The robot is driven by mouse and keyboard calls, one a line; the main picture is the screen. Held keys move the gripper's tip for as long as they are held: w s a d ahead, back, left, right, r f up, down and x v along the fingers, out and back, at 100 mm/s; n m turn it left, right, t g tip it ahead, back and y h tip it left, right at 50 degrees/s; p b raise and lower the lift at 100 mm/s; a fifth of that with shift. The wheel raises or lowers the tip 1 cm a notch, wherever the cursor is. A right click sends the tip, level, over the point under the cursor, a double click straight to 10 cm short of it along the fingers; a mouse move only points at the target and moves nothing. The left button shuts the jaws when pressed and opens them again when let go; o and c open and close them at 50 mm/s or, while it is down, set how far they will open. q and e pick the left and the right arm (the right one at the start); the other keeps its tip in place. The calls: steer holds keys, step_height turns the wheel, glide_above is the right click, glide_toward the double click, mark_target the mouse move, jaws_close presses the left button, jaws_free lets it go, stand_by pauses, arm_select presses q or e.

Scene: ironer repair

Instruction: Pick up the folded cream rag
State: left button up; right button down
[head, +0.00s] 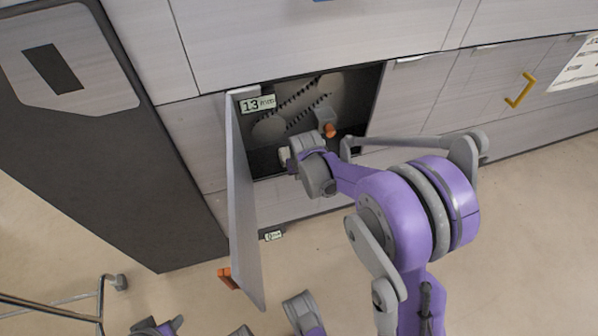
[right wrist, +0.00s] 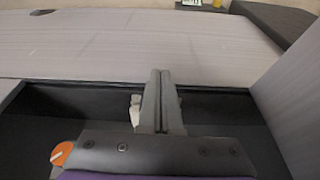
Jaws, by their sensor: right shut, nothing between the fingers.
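My right gripper (head: 292,160) is at the open compartment in the machine's front. In the right wrist view its two grey fingers (right wrist: 157,98) are pressed together with nothing between them. A pale cream thing, likely the folded rag (right wrist: 135,110), lies just behind the fingers and is mostly hidden by them. In the head view a small pale patch of the rag (head: 283,154) shows beside the gripper. I cannot tell whether the fingers touch it. My left gripper cannot be made out.
An open door panel (head: 242,200) stands left of the compartment, with an orange handle (head: 227,277). Inside are chains and round wheels (head: 268,127), and an orange knob (head: 330,131). A metal cart frame (head: 100,300) stands at lower left. Floor in front is partly clear.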

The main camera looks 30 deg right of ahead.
mark_target(284, 153)
steer(key=d+p+v, duration=0.1)
steer(key=p+v, duration=0.2)
steer(key=v, duration=0.6)
steer(key=w+d+f+m+t+h+b, duration=0.1)
steer(key=d+f+m+t+h+b, duration=0.15)
steer(key=f+t+h, duration=0.35)
steer(key=s+a+n+t+y+b, duration=0.2)
steer(key=a+t+y, duration=0.1)
steer(key=a+t, duration=0.1)
steer(key=w+d, duration=0.1)
steer(key=w, duration=0.2)
steer(key=w+d, duration=0.1)
steer(key=w, duration=0.3)
steer(key=w+d, duration=0.1)
steer(key=w, duration=0.2)
steer(key=shift+w+r, duration=0.15)
steer(key=shift+w, duration=0.15)
steer(key=shift+w+d+f+b, duration=0.1)
steer(key=shift+w+f+b, duration=0.25)
steer(key=shift+f, duration=0.4)
steer(key=shift+s, duration=0.15)
